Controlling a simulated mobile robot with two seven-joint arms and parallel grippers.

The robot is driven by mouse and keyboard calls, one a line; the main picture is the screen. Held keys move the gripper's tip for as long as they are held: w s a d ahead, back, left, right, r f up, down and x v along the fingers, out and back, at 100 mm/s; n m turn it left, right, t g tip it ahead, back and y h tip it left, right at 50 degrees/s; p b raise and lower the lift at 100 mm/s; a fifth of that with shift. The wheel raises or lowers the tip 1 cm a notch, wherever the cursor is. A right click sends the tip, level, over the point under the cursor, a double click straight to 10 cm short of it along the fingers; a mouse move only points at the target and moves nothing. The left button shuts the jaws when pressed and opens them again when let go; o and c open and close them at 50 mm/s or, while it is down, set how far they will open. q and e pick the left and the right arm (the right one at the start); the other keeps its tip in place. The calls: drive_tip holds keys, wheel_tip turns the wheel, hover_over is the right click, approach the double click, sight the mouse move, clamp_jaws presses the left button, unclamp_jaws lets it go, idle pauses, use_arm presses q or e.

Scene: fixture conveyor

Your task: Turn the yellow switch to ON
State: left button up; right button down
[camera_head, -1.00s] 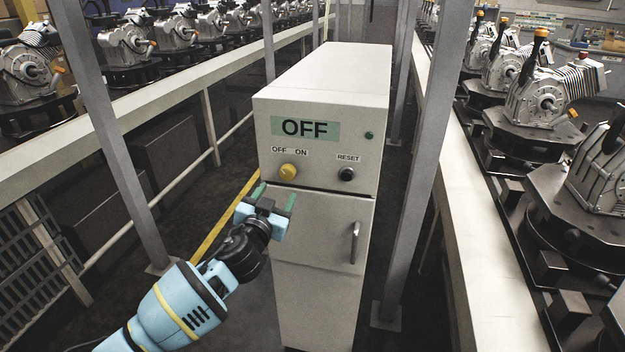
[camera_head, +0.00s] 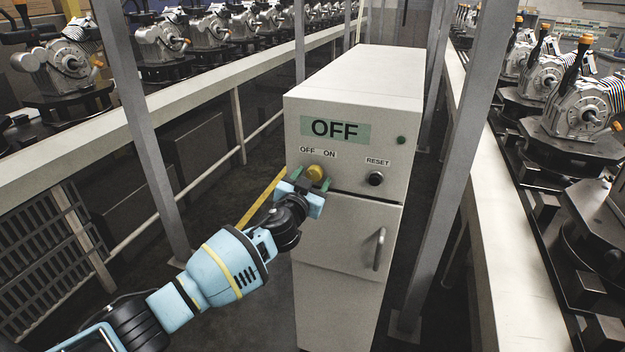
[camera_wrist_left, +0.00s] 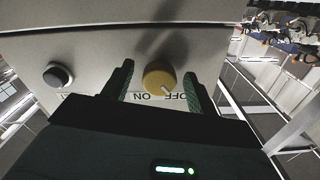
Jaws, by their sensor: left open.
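The yellow switch (camera_head: 316,172) is a round knob on the front of a white cabinet, below a green display (camera_head: 335,129) reading OFF. Labels OFF and ON stand just above the knob. My left gripper (camera_head: 312,181) is open at the knob, one green fingertip to each side of it. In the left wrist view the yellow switch (camera_wrist_left: 159,77) sits between the two parted green fingers (camera_wrist_left: 160,85), with gaps on both sides. I cannot tell how deep the fingertips reach around it. My right gripper is not in view.
The cabinet door has a handle (camera_head: 379,249). Grey posts (camera_head: 445,170) stand on both sides. Conveyors (camera_head: 500,250) with engine parts run left and right.

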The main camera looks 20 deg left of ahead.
use_arm(q)
drive_tip(key=shift+w, duration=0.2)
drive_tip(key=c, duration=1)
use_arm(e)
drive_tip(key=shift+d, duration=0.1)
